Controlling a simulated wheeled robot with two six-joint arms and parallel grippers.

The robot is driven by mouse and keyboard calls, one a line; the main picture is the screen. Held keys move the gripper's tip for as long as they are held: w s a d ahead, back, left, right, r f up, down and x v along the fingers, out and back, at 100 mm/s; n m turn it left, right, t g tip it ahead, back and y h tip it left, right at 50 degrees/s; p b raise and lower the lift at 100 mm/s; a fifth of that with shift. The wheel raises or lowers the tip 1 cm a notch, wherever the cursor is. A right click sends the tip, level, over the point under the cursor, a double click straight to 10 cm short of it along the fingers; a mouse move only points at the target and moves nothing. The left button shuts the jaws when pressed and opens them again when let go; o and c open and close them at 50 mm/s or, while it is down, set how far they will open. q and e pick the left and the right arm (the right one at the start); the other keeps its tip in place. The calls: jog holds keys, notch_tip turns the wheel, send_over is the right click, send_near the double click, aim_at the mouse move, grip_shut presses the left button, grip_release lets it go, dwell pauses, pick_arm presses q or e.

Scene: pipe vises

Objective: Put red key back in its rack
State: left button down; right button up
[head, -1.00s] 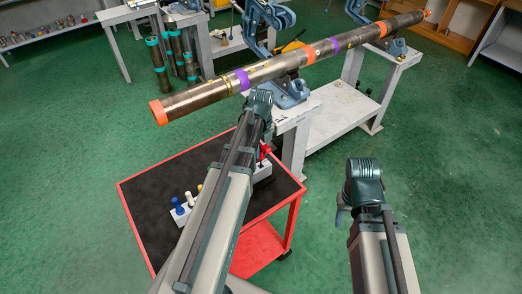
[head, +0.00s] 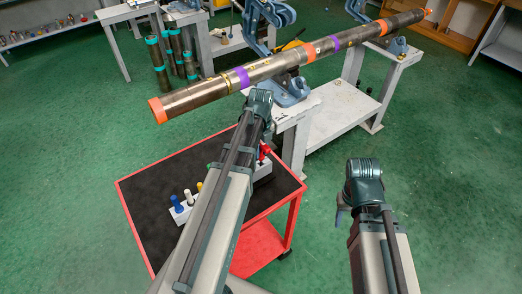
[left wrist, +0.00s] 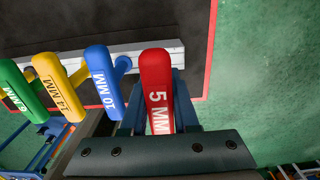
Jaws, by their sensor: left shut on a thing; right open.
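The red key (left wrist: 156,75), marked 5 MM, is between the fingers of my left gripper (left wrist: 158,105), which is shut on it. A bit of the red key also shows beside my left arm in the head view (head: 264,151). The pale rack (left wrist: 95,55) runs behind the key handles, and its end shows in the head view (head: 263,171). I cannot tell whether the red key is seated in it or just above it. My right gripper (head: 342,214) is open and empty, away from the cart.
Blue (left wrist: 104,80), yellow (left wrist: 58,85) and green (left wrist: 20,85) keys stand left of the red key. A second white block with small blue, white and yellow handles (head: 188,196) sits on the red cart (head: 150,235). A long pipe (head: 270,70) lies in vises behind.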

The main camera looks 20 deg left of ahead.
aim_at(261, 156)
pick_arm(q)
jog(key=shift+f+b, duration=1.9)
jog(key=shift+f, duration=0.05)
dwell(1.4)
jog(key=c, duration=0.6)
grip_release()
jog(key=shift+r, duration=0.15)
notch_tip(261, 156, up, 14)
jog(key=p, duration=1.4)
jog(key=shift+f, duration=0.2)
jog(key=shift+f, duration=0.1)
